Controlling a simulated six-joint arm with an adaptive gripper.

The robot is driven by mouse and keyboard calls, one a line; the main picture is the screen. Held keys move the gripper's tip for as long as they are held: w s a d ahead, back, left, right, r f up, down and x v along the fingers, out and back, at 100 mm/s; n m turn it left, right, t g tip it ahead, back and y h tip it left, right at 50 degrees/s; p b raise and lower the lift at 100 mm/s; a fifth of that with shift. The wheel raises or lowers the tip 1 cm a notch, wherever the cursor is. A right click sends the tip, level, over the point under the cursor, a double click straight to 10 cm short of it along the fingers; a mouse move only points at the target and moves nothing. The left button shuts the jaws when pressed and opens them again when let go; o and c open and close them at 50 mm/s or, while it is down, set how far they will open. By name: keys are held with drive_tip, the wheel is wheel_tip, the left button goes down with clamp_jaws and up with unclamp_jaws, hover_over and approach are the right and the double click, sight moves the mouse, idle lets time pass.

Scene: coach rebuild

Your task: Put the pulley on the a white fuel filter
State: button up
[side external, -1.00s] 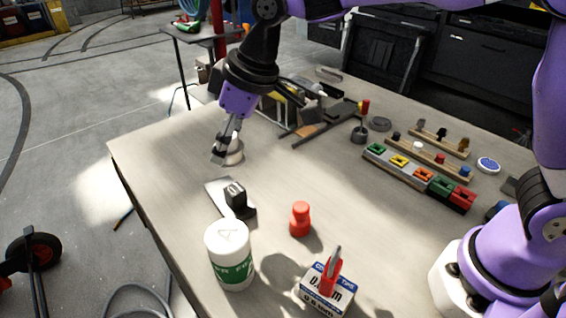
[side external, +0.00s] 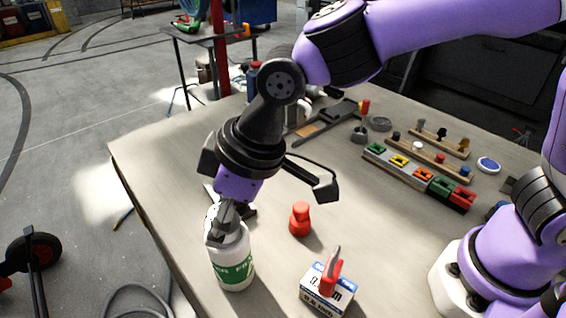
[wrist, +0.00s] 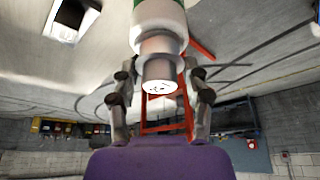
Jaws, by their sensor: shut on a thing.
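The white fuel filter (side external: 233,268) is an upright white canister with a green label band, near the table's front left edge. My gripper (side external: 226,226) is directly over its top in the side view and hides much of its lid. In the wrist view, my gripper (wrist: 160,90) is shut on the pulley (wrist: 157,72), a pale round piece with a white end face. The fuel filter (wrist: 160,14) shows right beyond the pulley, roughly in line with it. I cannot tell whether the two touch. In the side view the pulley is mostly hidden by the fingers.
A red knob-shaped piece (side external: 300,220) and a box with a red-handled tool (side external: 328,288) stand to the right of the filter. A dark block lies partly hidden behind my gripper. Coloured block racks (side external: 420,172) are farther right. The table's left part is clear.

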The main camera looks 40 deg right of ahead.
drive_tip(key=shift+f, duration=0.2)
drive_tip(key=o, duration=1.2)
drive_tip(key=v, duration=1.1)
drive_tip(key=s+d+f+m+h, duration=0.1)
drive_tip(key=d+m, duration=0.2)
drive_tip(key=d, duration=0.4)
drive_tip(key=s+d+f+m+t+h, duration=0.1)
drive_tip(key=s+d+f+m, duration=0.1)
drive_tip(key=d, duration=0.6)
drive_tip(key=s+d+f+m+t+h, duration=0.1)
drive_tip(key=d+m, duration=0.3)
drive_tip(key=d, duration=0.3)
drive_tip(key=shift+s+d+f, duration=0.25)
drive_tip(key=shift+s+f, duration=0.1)
drive_tip(key=shift+f, duration=0.05)
